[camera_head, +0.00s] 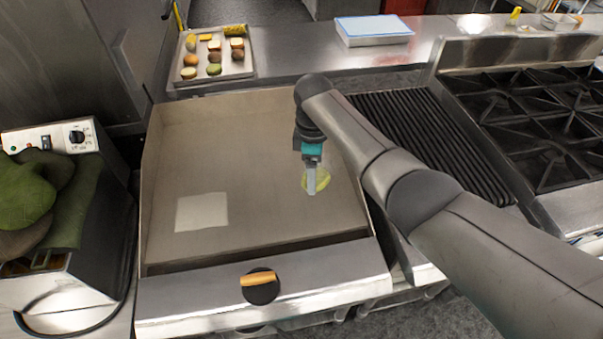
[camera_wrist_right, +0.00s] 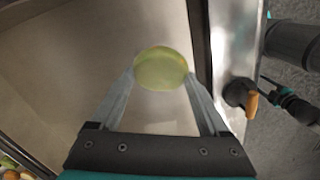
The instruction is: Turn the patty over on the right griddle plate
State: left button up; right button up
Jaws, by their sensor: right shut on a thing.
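A round, flat, yellow-green disc (camera_wrist_right: 160,68), which I take to be the patty, sits between the fingertips of my right gripper (camera_wrist_right: 161,80). The fingers press on its opposite sides. In the head view the disc (camera_head: 325,180) shows at the fingertips over the right part of the flat griddle plate (camera_head: 250,130). I cannot tell whether it touches the plate. In the right wrist view, a small teal and dark part at the right edge looks like my left gripper (camera_wrist_right: 290,103); its jaws are unclear.
A pale square (camera_head: 202,212) lies on the griddle's left part. An orange-handled knob (camera_head: 260,285) is at the griddle's front. A ribbed grill (camera_head: 405,125) and burners (camera_head: 530,120) are to the right. A tray of food (camera_head: 246,72) stands behind. A fryer (camera_head: 60,290) is left.

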jog(key=f+n+t+y+b, duration=0.1)
jog(key=f+n+t+b, duration=0.1)
jog(key=n+t+b, duration=0.3)
jog(key=s+a+f+n+t+y+b, duration=0.1)
jog(key=f+n+t+b, duration=0.2)
jog(key=n+t+b, duration=0.3)
jog(key=a+f+n+t+y+b, duration=0.1)
jog(key=f+n+t+b, duration=0.1)
jog(key=n+t+b, duration=0.4)
jog(key=shift+s+a+f+n+y, duration=0.1)
jog(key=shift+f+n+y, duration=0.1)
jog(key=shift+n, duration=1)
jog(key=shift+s+a+f+n+y, duration=0.1)
jog(key=shift+n+y, duration=0.1)
jog(key=shift+n, duration=1)
jog(key=shift+f+b, duration=0.3)
jog(key=shift+f, duration=0.2)
